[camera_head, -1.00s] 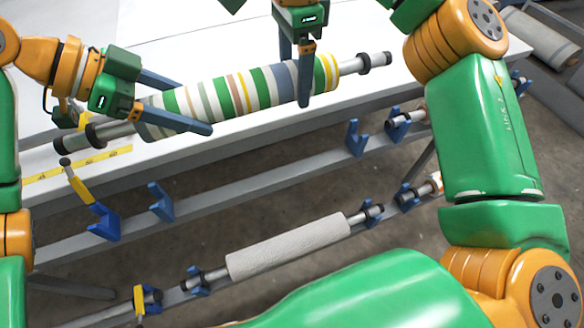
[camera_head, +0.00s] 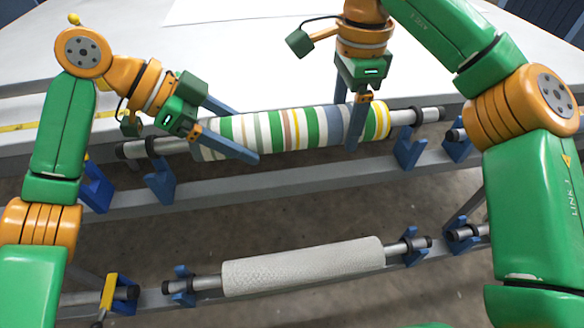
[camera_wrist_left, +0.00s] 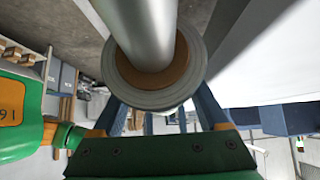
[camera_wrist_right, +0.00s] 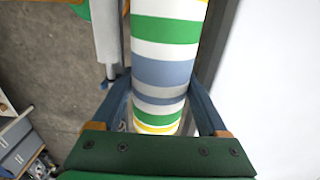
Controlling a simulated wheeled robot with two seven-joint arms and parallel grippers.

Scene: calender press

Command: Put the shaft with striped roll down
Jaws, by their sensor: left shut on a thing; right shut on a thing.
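The shaft with striped roll (camera_head: 272,130) lies level across the head view, along the table's front edge. Its bare right end (camera_head: 425,115) is over a blue bracket (camera_head: 410,148), and its left end (camera_head: 138,148) is over another blue bracket (camera_head: 160,180). I cannot tell whether the shaft touches them. My left gripper (camera_head: 238,132) is shut on the roll near its left end; the left wrist view shows the shaft end (camera_wrist_left: 150,45) and the roll's end face. My right gripper (camera_head: 356,125) is shut around the roll's right part, with the stripes (camera_wrist_right: 165,60) between its fingers.
A white textured roll (camera_head: 305,265) rests in blue brackets on the lower rail. The upper rail (camera_head: 290,188) runs below the striped roll. Other shaft ends sit in brackets at the right (camera_head: 462,135). The white table (camera_head: 250,60) behind is mostly clear.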

